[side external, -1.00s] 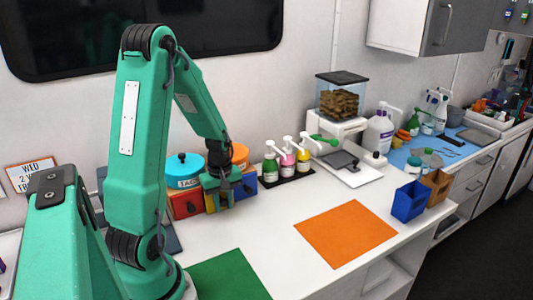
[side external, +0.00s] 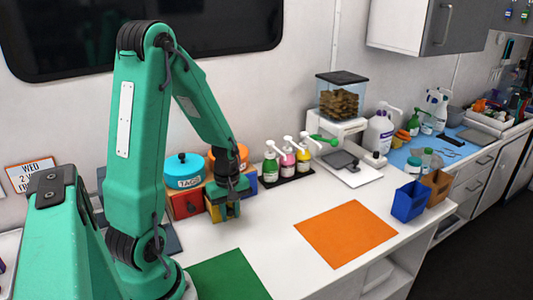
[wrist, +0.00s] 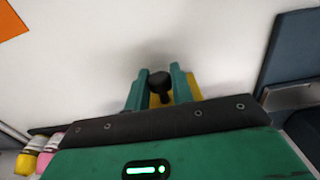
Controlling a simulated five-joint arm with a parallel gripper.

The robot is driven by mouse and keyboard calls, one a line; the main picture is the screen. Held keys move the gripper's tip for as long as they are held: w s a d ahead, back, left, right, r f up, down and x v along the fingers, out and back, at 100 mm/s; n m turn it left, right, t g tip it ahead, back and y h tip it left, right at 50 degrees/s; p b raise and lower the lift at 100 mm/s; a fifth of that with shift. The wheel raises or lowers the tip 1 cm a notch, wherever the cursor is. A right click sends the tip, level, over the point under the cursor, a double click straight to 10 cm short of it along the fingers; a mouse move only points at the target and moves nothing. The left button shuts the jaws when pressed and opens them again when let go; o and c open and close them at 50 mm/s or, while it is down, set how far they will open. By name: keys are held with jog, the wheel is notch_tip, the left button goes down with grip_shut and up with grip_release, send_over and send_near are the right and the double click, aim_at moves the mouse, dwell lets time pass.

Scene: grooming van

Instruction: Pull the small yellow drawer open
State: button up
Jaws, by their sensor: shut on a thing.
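The small yellow drawer (wrist: 193,88) sits in the middle of a row, between a red drawer (side external: 186,203) and a blue one (side external: 249,184). My gripper (side external: 233,212) is in front of it, pointing down. In the wrist view the two green fingers are closed on the drawer's round black knob (wrist: 159,83), one on each side. The yellow front stands out from the row toward the counter's open side. My gripper hides much of the drawer in the side view, so how far out it is cannot be told exactly.
A blue-lidded TAGS tub (side external: 184,171) and an orange tub (side external: 228,158) stand on the drawers. Pump bottles (side external: 287,160) stand to the right. The white counter in front is clear, with a green mat (side external: 228,277) and an orange mat (side external: 346,234).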

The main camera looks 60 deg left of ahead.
jog(key=shift+d, duration=2.5)
jog(key=o, duration=1.6)
jog(key=shift+r, duration=0.15)
jog(key=shift+r, duration=3.85)
jog(key=shift+d, duration=0.1)
jog(key=shift+s+d+r+m+t, duration=0.45)
jog(key=shift+d+r+m+t, duration=0.5)
jog(key=shift+d+r+m, duration=1.65)
jog(key=shift+s+d+r+m+t, duration=0.4)
jog(key=shift+d+r+m+t, duration=0.75)
jog(key=shift+r+m, duration=1.6)
jog(key=shift+s+d+r+m+t, duration=0.6)
jog(key=shift+d+r+m, duration=1.3)
jog(key=shift+m, duration=1.75)
